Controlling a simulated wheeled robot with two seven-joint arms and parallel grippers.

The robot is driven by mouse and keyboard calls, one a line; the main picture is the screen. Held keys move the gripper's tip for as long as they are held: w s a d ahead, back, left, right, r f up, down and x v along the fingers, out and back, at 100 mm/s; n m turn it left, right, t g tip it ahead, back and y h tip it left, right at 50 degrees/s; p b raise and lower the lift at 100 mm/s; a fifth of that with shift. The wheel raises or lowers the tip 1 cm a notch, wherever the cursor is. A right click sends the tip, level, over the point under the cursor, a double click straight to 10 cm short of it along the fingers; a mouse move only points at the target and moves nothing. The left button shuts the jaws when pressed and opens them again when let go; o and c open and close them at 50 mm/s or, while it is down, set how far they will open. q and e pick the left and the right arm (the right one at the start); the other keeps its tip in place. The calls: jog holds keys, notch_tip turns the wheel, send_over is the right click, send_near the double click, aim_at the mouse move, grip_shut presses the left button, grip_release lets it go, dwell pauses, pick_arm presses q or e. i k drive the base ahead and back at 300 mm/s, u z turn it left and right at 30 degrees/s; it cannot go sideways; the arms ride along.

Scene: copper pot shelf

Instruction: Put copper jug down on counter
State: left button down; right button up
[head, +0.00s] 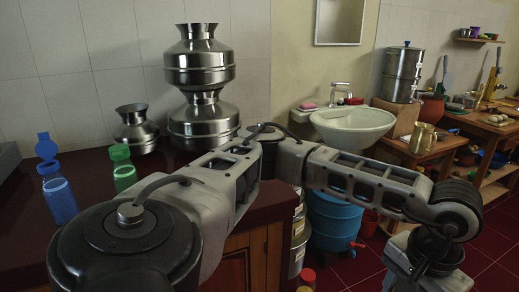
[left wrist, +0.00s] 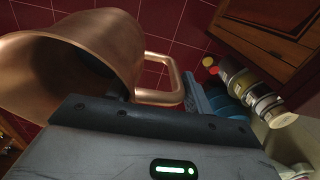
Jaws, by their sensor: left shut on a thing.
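The copper jug (left wrist: 85,60) fills the upper left of the left wrist view, tilted, with its dark open mouth partly visible. Its looped handle (left wrist: 168,72) reaches towards my left gripper (left wrist: 160,98), which is shut on it; the exact contact is partly hidden by the gripper body. Red floor tiles show behind the jug. In the head view my left arm crosses from left to right, and its gripper and the jug are out of frame. The dark red counter (head: 78,180) is at the left of the head view. My right gripper is in neither view.
Stacked steel pots (head: 203,70), a small steel pot (head: 137,130), a blue bottle (head: 60,198) and a green bottle (head: 123,170) stand on the counter. A sink (head: 353,125) stands right of it, above a blue barrel (head: 332,222). A wooden table (head: 425,152) is farther right.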

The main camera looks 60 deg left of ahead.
aim_at(31, 208)
jog(key=u, duration=1.95)
